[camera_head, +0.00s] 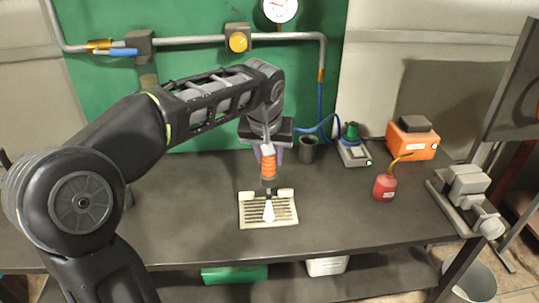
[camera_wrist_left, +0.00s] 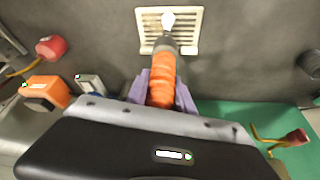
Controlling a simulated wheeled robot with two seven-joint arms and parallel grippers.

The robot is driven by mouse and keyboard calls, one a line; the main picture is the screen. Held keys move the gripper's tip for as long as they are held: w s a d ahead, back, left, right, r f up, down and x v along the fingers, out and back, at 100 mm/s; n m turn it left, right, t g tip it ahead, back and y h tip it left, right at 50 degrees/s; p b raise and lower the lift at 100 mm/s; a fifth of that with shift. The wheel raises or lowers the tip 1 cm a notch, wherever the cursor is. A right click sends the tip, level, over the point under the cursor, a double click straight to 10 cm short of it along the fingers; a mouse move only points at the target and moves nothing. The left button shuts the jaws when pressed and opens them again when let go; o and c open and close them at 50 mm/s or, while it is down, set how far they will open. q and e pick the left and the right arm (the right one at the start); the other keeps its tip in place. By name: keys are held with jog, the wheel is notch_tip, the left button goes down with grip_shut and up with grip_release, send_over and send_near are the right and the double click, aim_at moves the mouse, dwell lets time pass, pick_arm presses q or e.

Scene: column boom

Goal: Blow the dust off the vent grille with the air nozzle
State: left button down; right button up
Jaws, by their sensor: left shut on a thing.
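The vent grille (camera_head: 283,213) is a cream slatted plate lying on the dark bench. It also shows at the top of the left wrist view (camera_wrist_left: 187,40). My left gripper (camera_head: 268,158) is shut on the orange-handled air nozzle (camera_head: 267,165), its purple fingers on both sides of the handle (camera_wrist_left: 161,82). The nozzle points down, and its white tip lies over the middle of the grille in the head view. Whether the tip touches the slats I cannot tell. Dust cannot be made out clearly. My right gripper is not in view.
A dark cup (camera_head: 308,150), a small device with a green knob (camera_head: 353,150), an orange box (camera_head: 412,142) and a red oil can (camera_head: 384,186) stand right of the grille. A grey vise-like tool (camera_head: 467,195) sits at the right edge. The bench left of the grille is clear.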

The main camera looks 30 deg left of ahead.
pick_arm(q)
jog(key=shift+w+d, duration=0.1)
jog(key=shift+w+d+p, duration=0.2)
jog(key=shift+w+d, duration=0.45)
jog(key=shift+d, duration=0.2)
jog(key=shift+w+d+p, duration=0.15)
jog(key=shift+w+d, duration=0.5)
jog(key=shift+d, duration=0.2)
dwell(0.4)
jog(key=shift+w+a+p, duration=0.55)
jog(key=shift+w+a, duration=0.05)
jog(key=shift+w, duration=0.15)
jog(key=shift+w+a+p, duration=0.5)
jog(key=shift+w+a, duration=0.05)
jog(key=shift+w, duration=0.2)
jog(key=shift+s+a+b, duration=0.3)
jog(key=shift+s+a, duration=0.4)
jog(key=shift+a, duration=0.2)
jog(key=shift+s+a+b, duration=0.3)
jog(key=shift+s+a, duration=0.4)
jog(key=shift+a, duration=0.3)
dwell(0.3)
